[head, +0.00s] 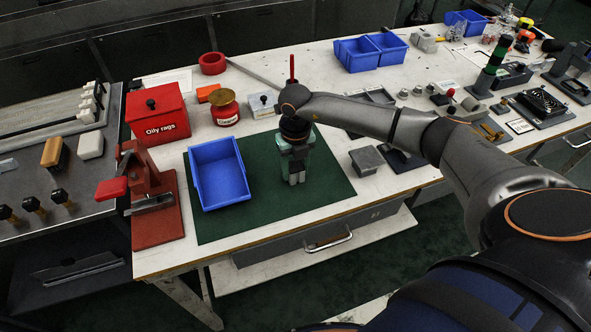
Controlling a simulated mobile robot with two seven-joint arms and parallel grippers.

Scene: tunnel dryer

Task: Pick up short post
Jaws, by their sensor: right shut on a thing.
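My right gripper (297,178) points down over the green mat (327,190), to the right of the blue bin on the mat. Its jaws are shut on a small grey piece, taken to be the short post, which is mostly hidden by the fingers and wrist. I cannot tell whether the piece touches the mat. My left gripper is not in view.
The blue bin (219,172) stands empty on the mat's left part. A grey block (367,160) sits at the mat's right edge. The mat's front right is clear.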

